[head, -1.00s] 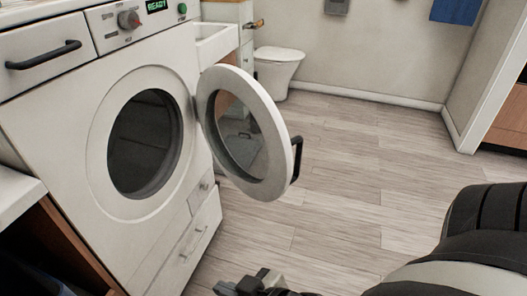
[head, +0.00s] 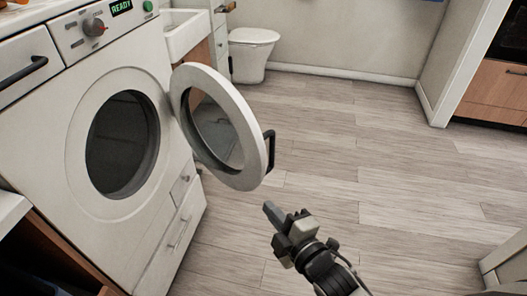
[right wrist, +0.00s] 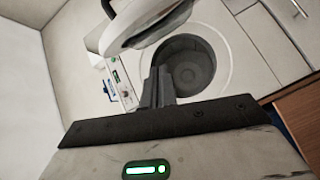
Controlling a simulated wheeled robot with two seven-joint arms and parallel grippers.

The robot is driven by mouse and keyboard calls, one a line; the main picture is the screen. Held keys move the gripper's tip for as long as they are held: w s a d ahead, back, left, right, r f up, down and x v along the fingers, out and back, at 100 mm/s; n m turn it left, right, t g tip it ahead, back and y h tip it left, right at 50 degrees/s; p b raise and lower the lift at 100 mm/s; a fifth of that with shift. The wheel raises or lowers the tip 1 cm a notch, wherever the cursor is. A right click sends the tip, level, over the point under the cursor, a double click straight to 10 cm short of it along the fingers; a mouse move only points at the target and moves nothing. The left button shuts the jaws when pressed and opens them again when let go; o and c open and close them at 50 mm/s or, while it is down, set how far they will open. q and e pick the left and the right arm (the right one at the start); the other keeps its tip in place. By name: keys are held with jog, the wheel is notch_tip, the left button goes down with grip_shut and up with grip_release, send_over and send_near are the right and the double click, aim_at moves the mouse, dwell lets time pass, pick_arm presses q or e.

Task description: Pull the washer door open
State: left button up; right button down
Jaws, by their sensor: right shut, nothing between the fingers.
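The white washer (head: 115,215) stands at the left in the head view, its round drum opening (head: 122,145) uncovered. Its round door (head: 252,150) stands swung wide open to the right on its hinge, with a black handle (head: 270,152) on the outer edge. My right gripper (head: 272,212) is below the door handle, apart from it, shut and empty. In the right wrist view the fingers (right wrist: 158,85) are together in front of the drum opening (right wrist: 190,65), and the door (right wrist: 145,25) shows above them with part of the handle (right wrist: 108,8). My left gripper is not in view.
The wooden floor (head: 370,180) to the right is clear.

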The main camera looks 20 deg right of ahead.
aim_at(260, 163)
jog(key=w+n, duration=0.1)
jog(key=w, duration=0.3)
jog(key=w+r+n, duration=0.1)
jog(key=w, duration=0.3)
jog(key=w+d+r+n+t, duration=0.1)
jog(key=w, duration=0.3)
jog(key=shift+w+d+n+p, duration=0.1)
jog(key=shift+w+n+p, duration=0.25)
jog(key=shift+w+n, duration=0.05)
jog(key=shift+w+d+f, duration=0.1)
jog(key=shift+w+d, duration=0.05)
jog(key=shift+d, duration=0.1)
jog(key=shift+d, duration=0.15)
